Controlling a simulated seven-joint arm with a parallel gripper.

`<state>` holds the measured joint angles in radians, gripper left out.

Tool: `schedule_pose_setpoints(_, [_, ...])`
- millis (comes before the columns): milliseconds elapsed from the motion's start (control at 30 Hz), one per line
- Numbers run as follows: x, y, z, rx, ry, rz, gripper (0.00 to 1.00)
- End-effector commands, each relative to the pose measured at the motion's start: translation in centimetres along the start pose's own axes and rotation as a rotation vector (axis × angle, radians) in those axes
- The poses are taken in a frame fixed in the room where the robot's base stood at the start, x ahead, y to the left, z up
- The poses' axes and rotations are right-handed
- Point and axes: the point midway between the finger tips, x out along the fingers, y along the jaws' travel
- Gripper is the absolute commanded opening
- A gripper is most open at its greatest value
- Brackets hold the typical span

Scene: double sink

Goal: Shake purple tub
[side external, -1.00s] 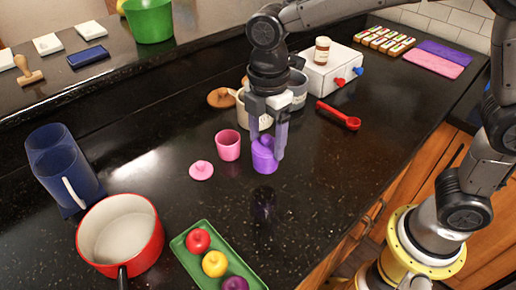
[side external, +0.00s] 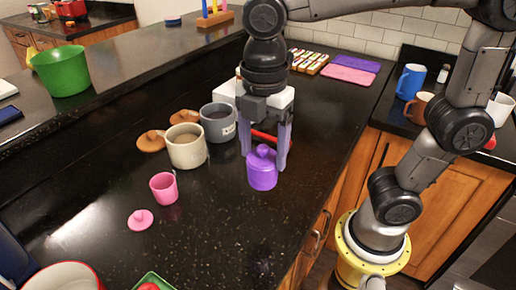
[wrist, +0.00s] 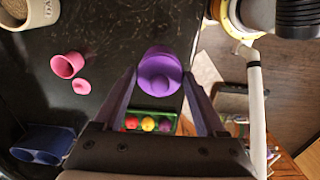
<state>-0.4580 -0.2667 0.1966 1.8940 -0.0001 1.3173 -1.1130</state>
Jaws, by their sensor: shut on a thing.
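The purple tub (side external: 262,174), with a rounded knob on its lid, is between the two fingers of my gripper (side external: 264,160). My gripper is shut on it from above, one finger on each side. The tub looks roughly upright in the side view and seems to be held above the dark counter; the exact gap is hard to tell. In the wrist view the tub (wrist: 160,68) shows between the fingertips, its lid knob facing the camera. The finger contact is partly hidden by the tub.
A pink cup (side external: 163,188) and pink lid (side external: 140,220) lie left of the tub. Beige (side external: 186,146) and grey (side external: 218,123) mugs stand behind-left. A green tray with toy fruit shows in the wrist view (wrist: 150,113).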

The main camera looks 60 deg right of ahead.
Motion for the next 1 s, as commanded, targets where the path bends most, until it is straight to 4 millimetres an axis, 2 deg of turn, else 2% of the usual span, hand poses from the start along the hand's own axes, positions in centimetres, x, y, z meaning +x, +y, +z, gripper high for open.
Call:
schedule_pose_setpoints(67, [-0.1, 0.0, 0.0, 0.000, 0.000, 0.001, 0.00])
schedule_pose_setpoints(133, [-3.2, 0.2, -0.1, 0.000, 0.006, 0.012, 0.00])
schedule_pose_setpoints(200, [-5.3, 0.2, -0.1, 0.000, 0.003, 0.006, 0.00])
schedule_pose_setpoints(233, [-5.0, 0.0, 0.0, 0.000, -0.001, -0.001, 0.00])
schedule_pose_setpoints(267, [-3.6, -0.1, 0.0, 0.000, -0.004, -0.008, 0.00])
schedule_pose_setpoints(300, [-1.3, -0.2, 0.1, 0.000, -0.007, -0.014, 0.00])
schedule_pose_setpoints(367, [0.3, -0.1, 0.1, 0.000, -0.003, -0.007, 0.00])
schedule_pose_setpoints(400, [-0.4, 0.1, 0.0, 0.000, 0.002, 0.003, 0.00])
schedule_pose_setpoints(500, [-5.0, 0.2, -0.1, 0.000, 0.004, 0.009, 0.00])
schedule_pose_setpoints(533, [-5.3, 0.1, -0.1, 0.000, 0.002, 0.004, 0.00])
schedule_pose_setpoints(567, [-4.6, 0.0, 0.0, 0.000, -0.002, -0.003, 0.00])
schedule_pose_setpoints(633, [-0.8, -0.2, 0.1, 0.000, -0.007, -0.014, 0.00])
schedule_pose_setpoints(700, [0.2, 0.0, 0.0, 0.000, -0.001, -0.002, 0.00])
schedule_pose_setpoints(733, [-0.9, 0.1, -0.1, 0.000, 0.003, 0.007, 0.00])
schedule_pose_setpoints(800, [-4.5, 0.3, -0.1, 0.000, 0.005, 0.011, 0.00])
schedule_pose_setpoints(867, [-5.2, 0.1, -0.1, 0.000, 0.001, 0.002, 0.00])
schedule_pose_setpoints(933, [-1.8, -0.2, 0.1, 0.000, -0.007, -0.014, 0.00])
schedule_pose_setpoints(1000, [0.3, -0.1, 0.1, 0.000, -0.003, -0.006, 0.00])
